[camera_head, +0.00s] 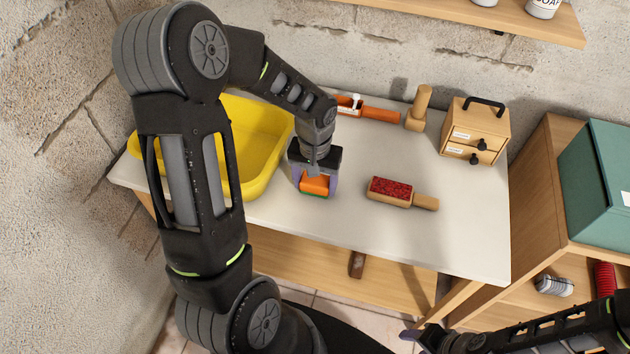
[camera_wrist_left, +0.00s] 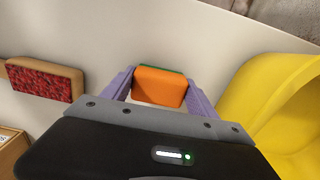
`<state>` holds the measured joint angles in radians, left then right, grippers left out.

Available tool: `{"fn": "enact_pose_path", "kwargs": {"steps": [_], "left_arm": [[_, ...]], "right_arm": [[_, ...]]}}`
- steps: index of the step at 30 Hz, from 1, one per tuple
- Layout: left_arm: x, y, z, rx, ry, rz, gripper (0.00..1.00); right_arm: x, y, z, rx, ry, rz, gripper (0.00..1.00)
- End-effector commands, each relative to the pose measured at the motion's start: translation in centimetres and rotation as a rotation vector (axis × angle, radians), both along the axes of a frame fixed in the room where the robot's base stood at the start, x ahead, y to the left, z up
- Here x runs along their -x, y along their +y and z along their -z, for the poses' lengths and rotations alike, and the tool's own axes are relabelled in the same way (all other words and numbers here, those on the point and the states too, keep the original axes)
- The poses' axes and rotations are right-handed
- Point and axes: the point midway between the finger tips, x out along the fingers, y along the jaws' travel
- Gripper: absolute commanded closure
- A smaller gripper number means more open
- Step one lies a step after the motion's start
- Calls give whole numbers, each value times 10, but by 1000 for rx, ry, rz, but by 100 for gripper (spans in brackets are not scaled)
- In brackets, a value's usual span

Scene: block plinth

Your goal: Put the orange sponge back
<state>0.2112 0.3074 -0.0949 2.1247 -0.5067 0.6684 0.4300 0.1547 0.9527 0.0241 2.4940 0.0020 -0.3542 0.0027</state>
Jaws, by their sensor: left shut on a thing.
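The orange sponge (camera_head: 314,186) has a green layer and is between the fingers of my left gripper (camera_head: 317,188), which is shut on it. In the left wrist view the sponge (camera_wrist_left: 160,87) sits between the two purple fingers. The gripper points down over the white tabletop, beside the yellow basin; I cannot tell whether the sponge touches the table. The yellow basin (camera_head: 262,135) stands to the left, partly hidden by my left arm. My right gripper (camera_head: 418,337) is low at the bottom right, below the table; its fingers are not clear.
A red-bristled brush (camera_head: 390,191) lies right of the sponge. A wooden shelf with a green box (camera_head: 598,181) is at right. The front right tabletop is clear.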

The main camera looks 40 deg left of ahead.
Motion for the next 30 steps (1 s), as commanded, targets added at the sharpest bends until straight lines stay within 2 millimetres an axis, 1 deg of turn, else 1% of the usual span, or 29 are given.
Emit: {"fn": "enact_pose_path", "kwargs": {"steps": [2,3,11,18,22,23,26,30], "left_arm": [[0,0,4,0,0,0,70],[0,0,4,0,0,0,32],[0,0,3,0,0,0,11],[0,0,2,0,0,0,11],[0,0,-3,0,0,0,11],[-1,0,-4,-1,-2,-1,11],[-1,1,-16,-1,-4,-2,11],[-2,1,-41,-2,-6,-1,11]], "right_arm": [[0,0,4,-1,-1,-1,48],[0,0,4,-1,-1,-1,48],[0,0,2,-1,-1,-1,48],[0,0,2,-1,-1,-1,48],[0,0,-3,0,0,0,48],[0,0,-1,0,0,0,48],[0,0,1,0,0,0,48],[0,0,2,-1,-1,0,48]]}}
